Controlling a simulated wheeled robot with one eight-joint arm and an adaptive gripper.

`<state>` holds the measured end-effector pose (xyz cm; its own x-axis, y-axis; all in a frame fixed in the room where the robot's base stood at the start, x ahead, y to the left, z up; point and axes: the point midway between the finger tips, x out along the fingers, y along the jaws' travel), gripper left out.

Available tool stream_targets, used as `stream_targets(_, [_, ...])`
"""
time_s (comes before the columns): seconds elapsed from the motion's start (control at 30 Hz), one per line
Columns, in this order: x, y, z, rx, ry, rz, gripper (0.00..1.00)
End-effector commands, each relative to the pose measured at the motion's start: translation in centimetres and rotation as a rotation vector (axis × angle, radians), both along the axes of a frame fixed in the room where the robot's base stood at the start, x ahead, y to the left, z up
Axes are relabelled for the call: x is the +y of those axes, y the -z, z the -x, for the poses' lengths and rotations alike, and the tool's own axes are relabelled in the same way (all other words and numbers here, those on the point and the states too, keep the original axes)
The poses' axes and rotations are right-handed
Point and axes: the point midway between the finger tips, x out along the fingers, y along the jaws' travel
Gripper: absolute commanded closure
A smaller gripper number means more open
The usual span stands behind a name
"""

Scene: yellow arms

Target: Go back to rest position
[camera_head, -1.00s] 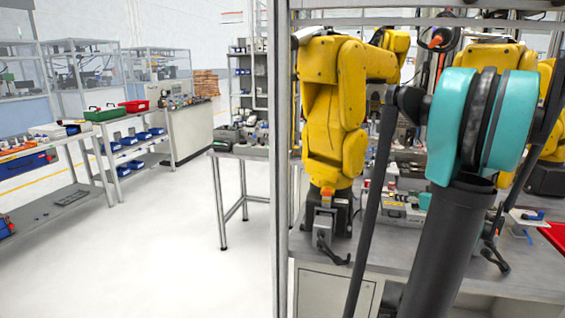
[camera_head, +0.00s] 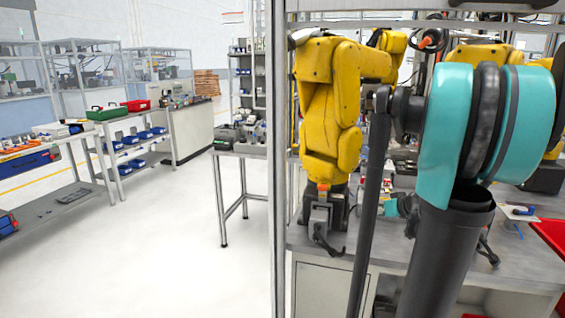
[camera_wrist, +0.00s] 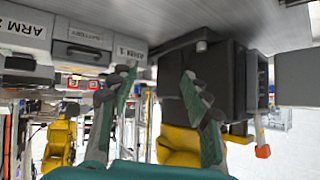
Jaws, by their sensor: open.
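My gripper (camera_wrist: 159,76) shows in the wrist view with its two green-and-grey fingers spread apart and nothing between them. Beyond the fingers are a dark block (camera_wrist: 205,75) and a grey surface; I cannot tell the exact gap to them. In the head view my arm's teal joint (camera_head: 445,135) and dark link fill the right side, in front of the workbench (camera_head: 385,243). My gripper cannot be made out clearly in the head view.
A red tray (camera_head: 549,238) lies at the right. Grey boxes labelled "ARM" and "BATTERY" (camera_wrist: 85,37) show in the wrist view. White floor (camera_head: 175,250) is clear at the left.

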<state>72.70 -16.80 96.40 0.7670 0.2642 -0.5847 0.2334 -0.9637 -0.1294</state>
Motion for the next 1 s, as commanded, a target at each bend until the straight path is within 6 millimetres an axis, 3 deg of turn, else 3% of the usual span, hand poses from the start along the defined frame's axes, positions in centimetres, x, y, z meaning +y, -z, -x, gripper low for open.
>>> stream_targets(0.2, [7.1, 3.1, 3.8, 0.182, 0.032, 0.032, 0.52])
stream_targets(0.4, [10.8, 5.1, 7.6, 0.280, 0.110, 0.093, 0.52])
stream_targets(0.77, [13.1, 6.2, 11.4, 0.300, 0.213, 0.172, 0.52])
stream_targets(1.0, [12.7, 10.7, 18.6, 0.448, 0.206, 0.181, 0.52])
